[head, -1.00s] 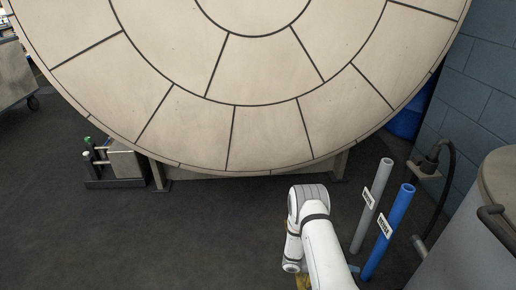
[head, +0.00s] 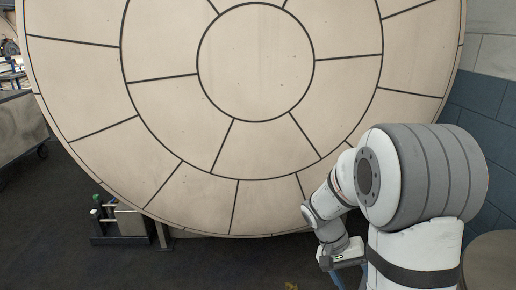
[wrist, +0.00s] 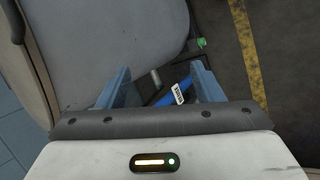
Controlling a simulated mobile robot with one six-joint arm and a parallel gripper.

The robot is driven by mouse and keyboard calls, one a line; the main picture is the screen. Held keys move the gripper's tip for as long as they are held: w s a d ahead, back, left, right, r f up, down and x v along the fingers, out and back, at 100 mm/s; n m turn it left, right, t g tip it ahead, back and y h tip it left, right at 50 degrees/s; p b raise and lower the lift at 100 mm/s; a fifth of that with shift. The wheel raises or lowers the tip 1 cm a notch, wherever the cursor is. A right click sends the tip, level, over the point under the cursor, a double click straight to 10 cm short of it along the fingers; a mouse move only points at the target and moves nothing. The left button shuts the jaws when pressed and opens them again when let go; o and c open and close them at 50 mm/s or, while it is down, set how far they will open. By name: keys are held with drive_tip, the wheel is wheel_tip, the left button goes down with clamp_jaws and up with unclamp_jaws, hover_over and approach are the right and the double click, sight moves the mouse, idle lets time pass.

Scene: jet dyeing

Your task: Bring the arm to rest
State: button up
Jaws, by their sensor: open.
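My arm is raised at the right of the head view, with its large grey joint in front of the big round panel. My gripper (head: 330,270) hangs low at the end of the arm near the bottom edge, its fingers partly cut off. In the wrist view my gripper (wrist: 160,84) shows two blue fingers spread apart with nothing held between them. Beyond the fingers, lower in the scene, a blue pipe (wrist: 190,93) with a white label and the end of a grey pipe (wrist: 155,77) show, apart from the fingers.
The large round beige panel (head: 160,95) fills the head view. A small pump-like unit (head: 125,222) stands on the dark floor at the left, near a cart (head: 20,128). A blue block wall (head: 485,110) is at the right. A yellow floor line (wrist: 247,50) shows in the wrist view.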

drive_tip(key=s+a+r+n+t+y+p, duration=0.1)
drive_tip(key=s+a+r+t+y+p, duration=0.1)
drive_tip(key=r, duration=0.5)
drive_tip(key=s+a+r+n+t+y+p, duration=0.1)
drive_tip(key=s+a+r+t+p, duration=0.1)
drive_tip(key=r, duration=0.5)
drive_tip(key=s+a+r+n+t+y+p, duration=0.1)
drive_tip(key=s+a+r+t+y+p, duration=0.1)
drive_tip(key=s+a+r+p, duration=0.2)
drive_tip(key=s+r+p, duration=0.1)
drive_tip(key=s+r, duration=0.2)
drive_tip(key=shift+s+a+n+y, duration=0.3)
drive_tip(key=shift+n, duration=0.1)
drive_tip(key=shift+c, duration=0.4)
